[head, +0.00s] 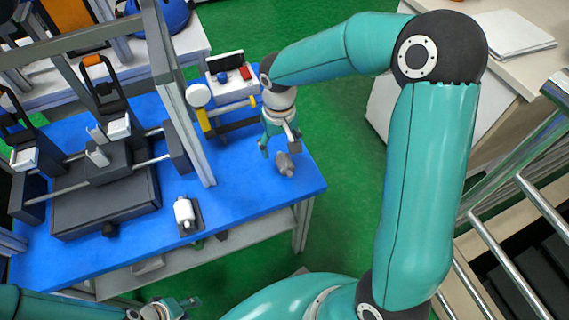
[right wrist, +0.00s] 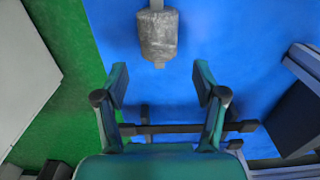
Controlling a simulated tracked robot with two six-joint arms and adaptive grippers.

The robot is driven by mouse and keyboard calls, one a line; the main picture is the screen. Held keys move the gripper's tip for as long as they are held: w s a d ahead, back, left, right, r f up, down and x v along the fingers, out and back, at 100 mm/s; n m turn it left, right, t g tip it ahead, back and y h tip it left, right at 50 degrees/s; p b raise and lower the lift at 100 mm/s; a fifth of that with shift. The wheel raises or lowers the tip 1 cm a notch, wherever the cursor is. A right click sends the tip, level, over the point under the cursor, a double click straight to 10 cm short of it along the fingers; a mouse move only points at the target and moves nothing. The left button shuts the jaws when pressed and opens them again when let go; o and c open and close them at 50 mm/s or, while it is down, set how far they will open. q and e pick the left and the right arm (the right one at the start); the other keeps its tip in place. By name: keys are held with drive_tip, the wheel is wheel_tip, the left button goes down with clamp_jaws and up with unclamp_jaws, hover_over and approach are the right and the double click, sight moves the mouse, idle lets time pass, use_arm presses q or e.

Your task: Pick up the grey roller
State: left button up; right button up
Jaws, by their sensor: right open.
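The grey roller (head: 285,163) lies on the blue table top near its right edge. It also shows in the right wrist view (right wrist: 158,35), at the top, with thin pins at its ends. My right gripper (head: 280,143) is over the table just behind the roller, with its fingers spread. In the right wrist view the fingers (right wrist: 160,82) are apart with nothing between them, and the roller is beyond their tips, roughly centred. My left gripper (head: 180,307) is at the bottom of the head view, off the table's front; its jaw opening is not clear.
A white roller (head: 184,212) sits on a dark holder at the table's front. A black drop rig (head: 105,195) fills the left, with a grey upright post (head: 180,100) beside it. A box with red and blue buttons (head: 233,88) stands behind my right gripper. Green floor lies right of the table.

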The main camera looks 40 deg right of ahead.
sight(280, 153)
wheel_tip(280, 153, down, 3)
drive_tip(key=shift+f, duration=0.2)
drive_tip(key=shift+c, duration=0.2)
clamp_jaws()
